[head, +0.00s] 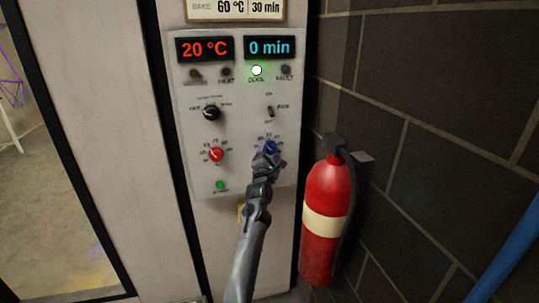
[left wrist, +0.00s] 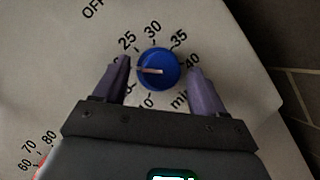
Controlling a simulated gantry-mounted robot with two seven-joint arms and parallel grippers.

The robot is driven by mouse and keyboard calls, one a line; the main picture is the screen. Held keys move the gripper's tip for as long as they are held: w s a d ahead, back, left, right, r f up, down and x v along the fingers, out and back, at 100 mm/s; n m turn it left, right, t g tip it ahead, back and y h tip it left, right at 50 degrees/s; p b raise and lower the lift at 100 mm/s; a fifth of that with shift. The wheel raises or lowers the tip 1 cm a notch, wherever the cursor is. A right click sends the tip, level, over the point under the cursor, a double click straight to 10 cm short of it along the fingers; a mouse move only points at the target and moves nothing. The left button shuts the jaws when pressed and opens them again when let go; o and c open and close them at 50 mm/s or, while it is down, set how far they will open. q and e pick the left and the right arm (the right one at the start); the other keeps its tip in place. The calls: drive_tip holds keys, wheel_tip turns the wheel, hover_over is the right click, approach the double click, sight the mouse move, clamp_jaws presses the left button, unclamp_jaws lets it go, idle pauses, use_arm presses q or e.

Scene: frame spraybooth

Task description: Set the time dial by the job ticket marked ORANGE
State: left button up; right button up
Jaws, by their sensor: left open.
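The blue time dial (head: 272,147) is low on the right of the control panel (head: 185,135), partly hidden by my left gripper (head: 267,151). In the left wrist view the dial (left wrist: 158,68) sits between the two open fingers of my left gripper (left wrist: 160,86), with a visible gap on each side. Its pale pointer line lies nearly level, towards the left finger; that finger hides part of the scale. The marks 25, 30, 35 and 40 show. The time display (head: 269,48) reads 0 min. A card (head: 236,9) above reads BAKE 60 °C, 30 min; its top is cut off and no ORANGE shows.
The red temperature dial (head: 216,154) and black selector (head: 211,113) are left of my gripper. The temperature display (head: 205,49) reads 20 °C. A red fire extinguisher (head: 327,205) stands close on the right, before a dark block wall (head: 400,80).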

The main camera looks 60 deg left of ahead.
use_arm(q)
drive_tip(key=shift+f, duration=0.1)
drive_tip(key=c, duration=1)
drive_tip(key=shift+o, duration=0.2)
drive_tip(key=shift+m+p, duration=0.3)
drive_tip(key=shift+p, duration=0.3)
drive_tip(key=m+g+h+p, duration=0.1)
drive_tip(key=m+p, duration=0.2)
drive_tip(key=p, duration=0.3)
drive_tip(key=r+m+g+h+p, duration=0.1)
drive_tip(key=m+p, duration=0.2)
drive_tip(key=p, duration=0.2)
drive_tip(key=m+g+h+p, duration=0.1)
drive_tip(key=m+h+p, duration=0.1)
drive_tip(key=m+p, duration=0.2)
drive_tip(key=shift+r+g+p, duration=0.2)
drive_tip(key=shift+g+p, duration=0.2)
drive_tip(key=shift+p, duration=0.9)
drive_tip(key=m+g+p, duration=0.1)
drive_tip(key=m+p, duration=0.1)
drive_tip(key=p, duration=0.1)
drive_tip(key=shift+w+f+g, duration=0.1)
drive_tip(key=shift+g, duration=0.3)
drive_tip(key=shift+m, duration=0.4)
drive_tip(key=shift+f, duration=0.1)
